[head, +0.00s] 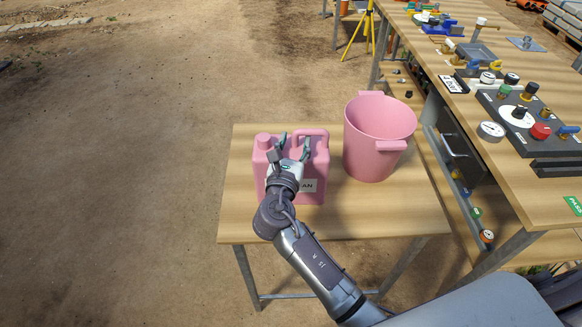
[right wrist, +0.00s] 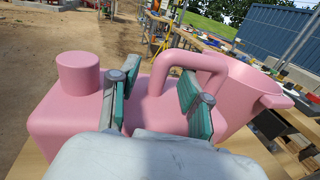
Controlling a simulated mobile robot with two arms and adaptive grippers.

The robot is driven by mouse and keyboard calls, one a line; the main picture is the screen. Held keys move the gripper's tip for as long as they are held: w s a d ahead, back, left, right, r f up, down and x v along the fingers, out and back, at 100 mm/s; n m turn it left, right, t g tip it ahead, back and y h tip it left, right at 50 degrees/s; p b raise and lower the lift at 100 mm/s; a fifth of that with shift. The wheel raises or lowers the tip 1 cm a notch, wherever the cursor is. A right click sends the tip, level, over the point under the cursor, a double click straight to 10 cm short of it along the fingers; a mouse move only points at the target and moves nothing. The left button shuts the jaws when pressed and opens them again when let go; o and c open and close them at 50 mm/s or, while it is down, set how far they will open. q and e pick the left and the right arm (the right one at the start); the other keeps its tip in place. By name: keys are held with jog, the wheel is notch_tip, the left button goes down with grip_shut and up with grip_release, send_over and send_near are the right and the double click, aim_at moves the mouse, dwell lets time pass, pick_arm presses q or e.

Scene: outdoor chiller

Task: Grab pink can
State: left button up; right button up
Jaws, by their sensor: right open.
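The pink can (head: 312,168) stands upright on a small wooden table, with a round cap at its left, a loop handle at its right and a white label on its front. My right gripper (head: 291,145) is open over the top of the can. In the right wrist view the can (right wrist: 65,125) fills the lower left. There the open fingers (right wrist: 158,92) are spread, one between the cap and the handle, the other beside the handle (right wrist: 195,60). I cannot tell whether they touch it. My left gripper is not in view.
A pink bucket (head: 377,137) stands right of the can on the small table (head: 390,212). A long workbench (head: 478,130) with gauges, valves and tools runs along the right. A yellow tripod (head: 367,30) stands behind. The ground at left is clear.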

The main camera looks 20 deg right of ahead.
jog(key=shift+x, duration=0.95)
jog(key=shift+c, duration=0.3)
grip_shut()
